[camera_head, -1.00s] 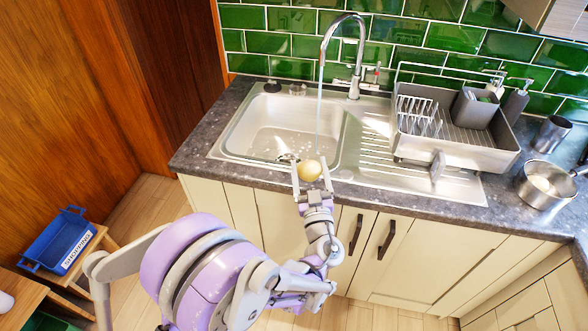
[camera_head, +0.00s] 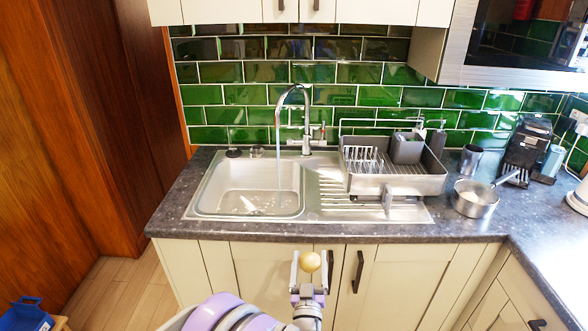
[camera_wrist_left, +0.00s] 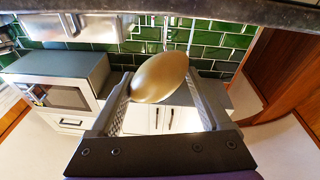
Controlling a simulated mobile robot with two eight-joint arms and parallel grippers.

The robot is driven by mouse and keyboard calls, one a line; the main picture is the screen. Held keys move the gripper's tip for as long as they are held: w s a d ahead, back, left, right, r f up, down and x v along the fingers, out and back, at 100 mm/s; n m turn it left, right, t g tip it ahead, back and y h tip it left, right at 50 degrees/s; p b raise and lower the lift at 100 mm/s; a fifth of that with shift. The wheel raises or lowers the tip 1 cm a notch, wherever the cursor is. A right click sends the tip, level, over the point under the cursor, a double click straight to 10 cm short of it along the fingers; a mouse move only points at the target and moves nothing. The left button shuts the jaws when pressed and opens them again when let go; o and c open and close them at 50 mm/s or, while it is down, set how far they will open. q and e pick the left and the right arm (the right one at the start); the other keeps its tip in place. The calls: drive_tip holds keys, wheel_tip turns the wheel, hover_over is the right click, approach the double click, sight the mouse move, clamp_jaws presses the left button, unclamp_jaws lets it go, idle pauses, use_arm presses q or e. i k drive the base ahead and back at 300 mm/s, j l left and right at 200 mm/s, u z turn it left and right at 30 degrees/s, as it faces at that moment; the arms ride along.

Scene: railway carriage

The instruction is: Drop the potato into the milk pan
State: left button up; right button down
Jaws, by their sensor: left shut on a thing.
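The potato (camera_head: 310,261) is a small, pale yellow-brown oval. My left gripper (camera_head: 310,268) is shut on it, with one finger on each side. In the left wrist view the potato (camera_wrist_left: 159,77) sits between the two fingers. The gripper is in front of the cabinet doors, below and left of the milk pan in the head view. The milk pan (camera_head: 473,203) is a steel pan on the counter at the right, with its handle pointing up and right. Something pale shows inside it. My right gripper is not in view.
The sink (camera_head: 207,201) with running tap (camera_head: 305,120) is at the left of the counter. A grey dish rack (camera_head: 400,184) stands between sink and pan. A metal cup (camera_head: 470,160) and a dark appliance (camera_head: 526,145) stand behind the pan. Dark counter (camera_head: 440,228) runs along the front.

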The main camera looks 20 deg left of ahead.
sight(478, 215)
drive_tip(key=i+l+z, duration=0.15)
drive_tip(key=z, duration=0.35)
drive_tip(key=i+z, duration=0.2)
drive_tip(key=z, duration=0.25)
